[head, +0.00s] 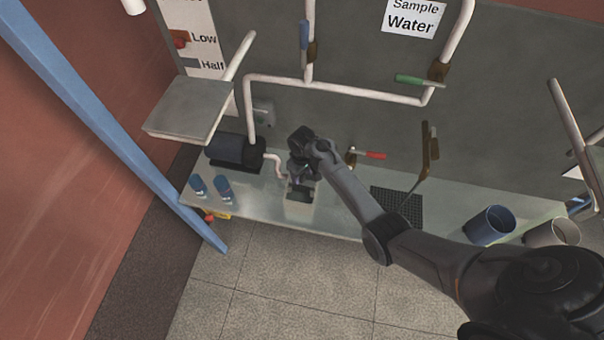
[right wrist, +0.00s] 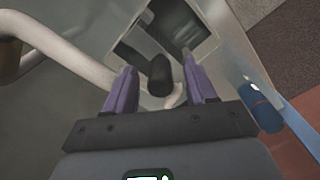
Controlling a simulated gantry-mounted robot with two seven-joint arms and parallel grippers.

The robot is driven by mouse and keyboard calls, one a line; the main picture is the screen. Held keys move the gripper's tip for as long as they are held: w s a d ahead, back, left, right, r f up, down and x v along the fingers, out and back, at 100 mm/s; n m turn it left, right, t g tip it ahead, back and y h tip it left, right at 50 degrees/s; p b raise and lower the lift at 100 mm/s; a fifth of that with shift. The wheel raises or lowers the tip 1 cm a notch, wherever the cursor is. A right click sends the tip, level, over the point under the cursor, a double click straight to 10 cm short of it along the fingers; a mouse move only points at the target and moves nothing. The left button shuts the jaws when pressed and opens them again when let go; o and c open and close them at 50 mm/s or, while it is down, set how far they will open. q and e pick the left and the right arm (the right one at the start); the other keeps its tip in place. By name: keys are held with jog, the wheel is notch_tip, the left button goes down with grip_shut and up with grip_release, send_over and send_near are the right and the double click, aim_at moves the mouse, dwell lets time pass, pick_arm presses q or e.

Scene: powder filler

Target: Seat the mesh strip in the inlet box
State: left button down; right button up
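The inlet box (head: 299,211) is a small pale box with a dark opening on the bench in the head view. In the right wrist view the box (right wrist: 212,50) shows its opening, with a divided dark inside. My right gripper (head: 298,180) is over the box. In the right wrist view its two purple fingers (right wrist: 160,68) are spread. A short dark rounded piece (right wrist: 160,76) stands between them, with gaps on both sides. I cannot tell whether it is the mesh strip's handle. No mesh strip can be made out clearly. My left gripper is out of view.
A dark motor (head: 235,151) and two blue bottles (head: 223,189) are left of the box. White pipes (head: 340,89) run behind. A red-handled valve (head: 368,155), a black grate (head: 400,203) and a blue cup (head: 489,226) are to the right. The bench's front edge is close.

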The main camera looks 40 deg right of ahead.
jog(key=shift+r+p, duration=0.2)
jog(key=shift+p, duration=0.1)
notch_tip(320, 180, up, 6)
jog(key=p, duration=0.6)
jog(key=shift+f, duration=0.2)
jog(key=shift+r, duration=0.3)
notch_tip(320, 180, up, 2)
jog(key=shift+r, duration=1.1)
